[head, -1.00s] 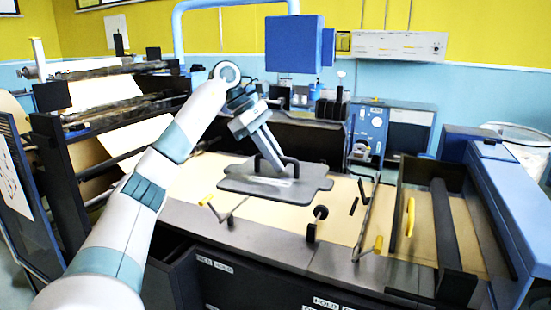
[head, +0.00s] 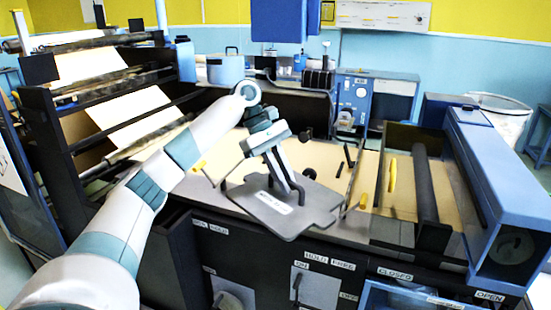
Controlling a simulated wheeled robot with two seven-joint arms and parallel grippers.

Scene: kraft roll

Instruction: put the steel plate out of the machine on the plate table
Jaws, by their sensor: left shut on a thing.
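The steel plate (head: 305,222) is a flat dark grey sheet with a notched outline, a white label and an upright handle. My left gripper (head: 292,190) is shut on its handle and holds it over the front edge of the machine bed (head: 228,193). The plate looks slightly tilted in the picture, and it hides part of the bed and front panel. The plate table cannot be made out for certain. My right gripper is not in view.
A blue housing (head: 490,180) with a dark roller (head: 425,190) is at the right. Paper rolls on a dark frame (head: 60,130) stand at the left. Knobs and labels line the front panel (head: 300,275).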

